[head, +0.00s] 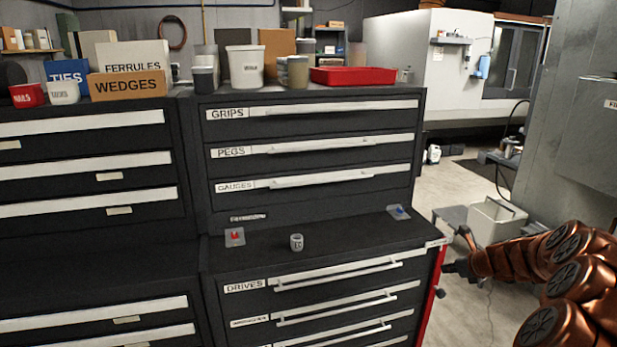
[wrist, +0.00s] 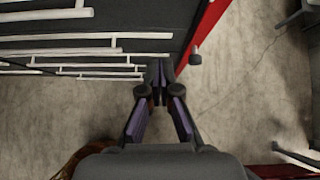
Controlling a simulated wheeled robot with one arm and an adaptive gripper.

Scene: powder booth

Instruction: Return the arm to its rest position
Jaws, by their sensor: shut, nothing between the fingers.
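My arm, with copper-coloured links, reaches in from the right edge of the head view. My gripper (head: 456,266) is beside the right end of the lower black drawer cabinet (head: 330,235), near its red side. In the wrist view my gripper (wrist: 159,75) points down past the drawer fronts with its fingertips together and nothing between them. The grey floor shows below it. In the head view the gripper is small and its fingers are hard to make out.
A small grey cup (head: 297,242) stands on the cabinet ledge. Upper drawers (head: 315,150) are labelled GRIPS, PEGS and GAUGES; all drawers look shut. A pale bin (head: 497,222) stands behind my arm. A grey metal panel (head: 575,140) rises at the right. Open floor (head: 455,190) lies between.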

